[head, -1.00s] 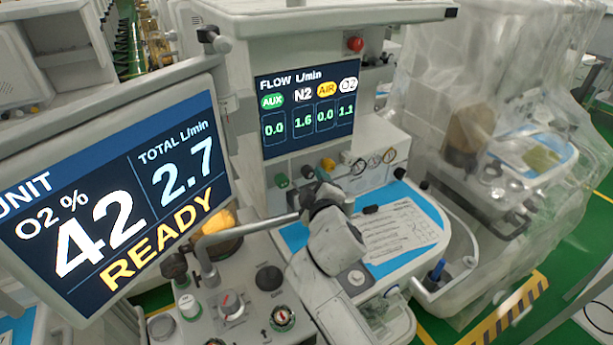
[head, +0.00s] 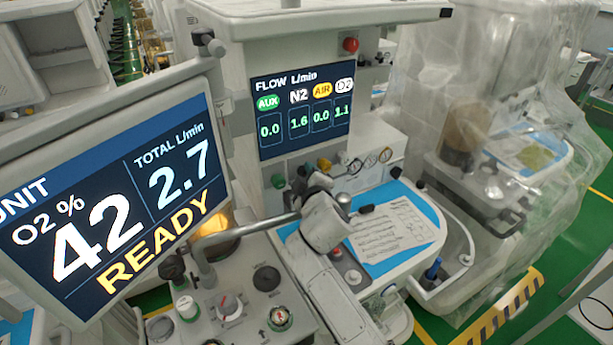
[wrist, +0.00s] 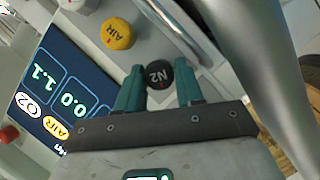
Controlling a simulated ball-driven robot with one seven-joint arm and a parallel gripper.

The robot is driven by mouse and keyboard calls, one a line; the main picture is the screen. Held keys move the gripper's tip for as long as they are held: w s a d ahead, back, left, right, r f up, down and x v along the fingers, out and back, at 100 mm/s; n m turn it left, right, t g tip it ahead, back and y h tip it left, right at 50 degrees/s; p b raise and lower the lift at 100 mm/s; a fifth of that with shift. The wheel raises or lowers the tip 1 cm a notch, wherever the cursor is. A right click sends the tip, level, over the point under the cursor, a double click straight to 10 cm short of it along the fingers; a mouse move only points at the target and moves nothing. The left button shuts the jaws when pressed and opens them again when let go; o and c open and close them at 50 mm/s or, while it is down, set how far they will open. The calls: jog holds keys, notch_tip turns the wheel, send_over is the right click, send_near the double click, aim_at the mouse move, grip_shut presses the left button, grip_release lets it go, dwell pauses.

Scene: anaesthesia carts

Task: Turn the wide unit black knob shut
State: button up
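The black knob (wrist: 158,75), marked N2, shows in the wrist view between the two teal fingertips of my gripper (wrist: 160,80). My gripper is open, one finger on each side of the knob, with a narrow gap at the right finger; contact at the left finger is unclear. In the head view the wide unit's flow screen (head: 301,115) reads N2 1.6, AIR 0.0, O2 1.1 and AUX 0.0. My arm mostly hides the black knob and my fingers there.
The yellow AIR knob (wrist: 117,33) is beside the black knob, and a green knob (head: 278,181) is on its other side. A large display (head: 120,195) reading READY stands at left. A blue worktop (head: 425,205) with a paper lies below the knobs.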

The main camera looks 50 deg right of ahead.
jog(key=c, duration=0.6)
jog(key=shift+r+p, duration=0.1)
jog(key=shift+p, duration=0.25)
jog(key=shift+r+m+y+p, duration=0.15)
jog(key=shift+m+y+p, duration=0.35)
jog(key=shift+m+p, duration=0.4)
jog(key=shift+s+d+m+y+p, duration=0.15)
jog(key=shift+m+y+p, duration=0.85)
jog(key=shift+m, duration=0.7)
jog(key=shift+w+d+m+y+p, duration=0.15)
jog(key=shift+m+y+p, duration=0.4)
jog(key=shift+m+y, duration=0.95)
jog(key=shift+s+f+m+t, duration=0.1)
jog(key=shift+f+m+t, duration=0.1)
jog(key=shift+m+t, duration=0.15)
